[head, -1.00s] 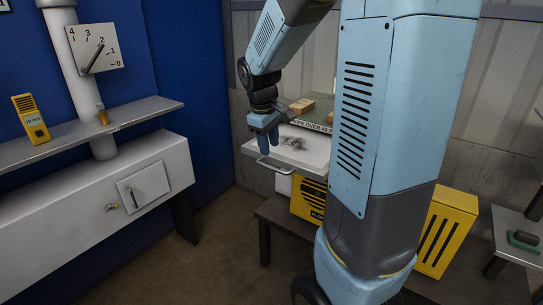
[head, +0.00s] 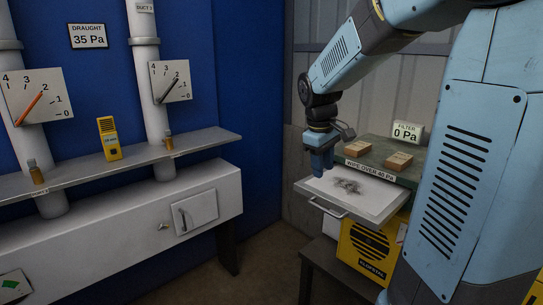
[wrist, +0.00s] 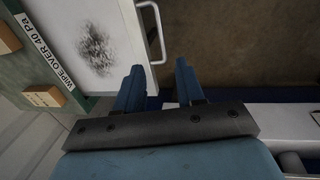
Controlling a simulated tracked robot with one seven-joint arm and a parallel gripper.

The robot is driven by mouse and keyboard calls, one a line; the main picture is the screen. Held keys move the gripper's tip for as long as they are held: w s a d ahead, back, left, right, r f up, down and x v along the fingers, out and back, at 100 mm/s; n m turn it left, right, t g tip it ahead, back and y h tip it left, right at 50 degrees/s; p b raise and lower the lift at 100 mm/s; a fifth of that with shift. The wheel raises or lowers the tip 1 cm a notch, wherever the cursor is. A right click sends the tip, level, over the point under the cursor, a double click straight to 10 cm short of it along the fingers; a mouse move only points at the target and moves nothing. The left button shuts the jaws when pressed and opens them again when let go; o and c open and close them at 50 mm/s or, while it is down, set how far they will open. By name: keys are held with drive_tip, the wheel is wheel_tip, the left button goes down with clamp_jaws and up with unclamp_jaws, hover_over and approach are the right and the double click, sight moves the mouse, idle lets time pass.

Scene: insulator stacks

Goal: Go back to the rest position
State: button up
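My gripper (head: 320,167) hangs pointing down by the left edge of the pulled-out white tray (head: 378,201) in the head view. In the wrist view its two blue fingers (wrist: 160,76) stand apart with nothing between them, so it is open and empty. The tray also shows in the wrist view (wrist: 120,22), with a dark smudge and a metal handle. My gripper is close to the handle side of the tray; I cannot tell its exact height above it. My forearm reaches in from the upper right.
Two wooden blocks (head: 398,161) lie on the green top (head: 430,172) behind the tray, by a "FILTER 0 Pa" display (head: 407,133). A yellow unit (head: 366,249) stands below. On the left, a shelf (head: 90,171) bears a yellow meter (head: 108,138) before two white ducts. Floor between is clear.

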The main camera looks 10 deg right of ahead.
drive_tip(key=s+a+r+m+t+y, duration=0.1)
drive_tip(key=s+a+r+m+t, duration=0.1)
drive_tip(key=s, duration=0.7)
drive_tip(key=s+a+r+m+t+y, duration=0.1)
drive_tip(key=s+a+r+m+t, duration=0.1)
drive_tip(key=s, duration=0.8)
drive_tip(key=shift+a+m+t, duration=0.3)
drive_tip(key=shift+a+m, duration=0.6)
drive_tip(key=shift+a, duration=0.2)
drive_tip(key=shift+d+r, duration=0.1)
drive_tip(key=shift+d, duration=0.05)
